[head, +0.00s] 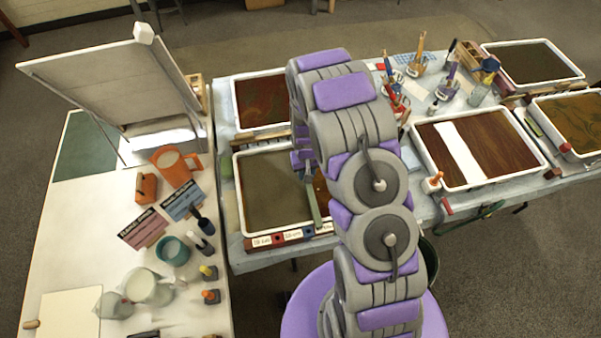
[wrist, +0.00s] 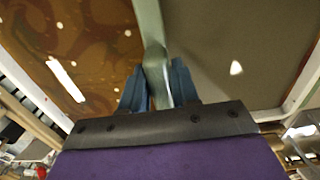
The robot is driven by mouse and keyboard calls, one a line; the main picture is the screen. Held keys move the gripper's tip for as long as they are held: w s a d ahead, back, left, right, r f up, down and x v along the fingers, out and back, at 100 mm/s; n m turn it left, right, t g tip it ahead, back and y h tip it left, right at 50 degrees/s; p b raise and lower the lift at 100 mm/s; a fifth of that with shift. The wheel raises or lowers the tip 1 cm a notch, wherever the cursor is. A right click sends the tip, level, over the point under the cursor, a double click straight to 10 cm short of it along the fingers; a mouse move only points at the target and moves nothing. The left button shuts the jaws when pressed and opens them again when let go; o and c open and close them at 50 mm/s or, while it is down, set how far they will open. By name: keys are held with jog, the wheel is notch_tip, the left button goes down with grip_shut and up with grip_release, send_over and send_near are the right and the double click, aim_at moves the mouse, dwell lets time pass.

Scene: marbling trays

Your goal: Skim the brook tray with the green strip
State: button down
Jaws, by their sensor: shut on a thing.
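My gripper (wrist: 158,88) is shut on the pale green strip (wrist: 149,22), which stands out ahead of the blue fingers in the wrist view. In the head view the strip (head: 312,203) is over the near left tray (head: 238,205), its lower part reaching toward the front rim. The liquid left of the strip is plain olive-grey; right of it a brown-red patterned part shows. The wrist view shows the same split, with swirls on the left and plain surface on the right. My arm hides the tray's right side. I cannot read which tray is the brook one.
Another dark red-green tray (head: 234,100) lies behind. A brown tray (head: 419,140) with a white band is right of my arm. A side table at left holds an orange jug (head: 172,168), cups and small bottles. Brushes in pots (head: 417,68) stand between the trays.

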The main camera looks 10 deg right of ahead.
jog(key=shift+d+p, duration=0.3)
jog(key=shift+d, duration=10.3)
jog(key=shift+r+p, duration=0.6)
jog(key=shift+r, duration=1.85)
jog(key=shift+r, duration=0.1)
jog(key=shift+r+p, duration=0.5)
jog(key=shift+r, duration=1.5)
jog(key=shift+a, duration=0.1)
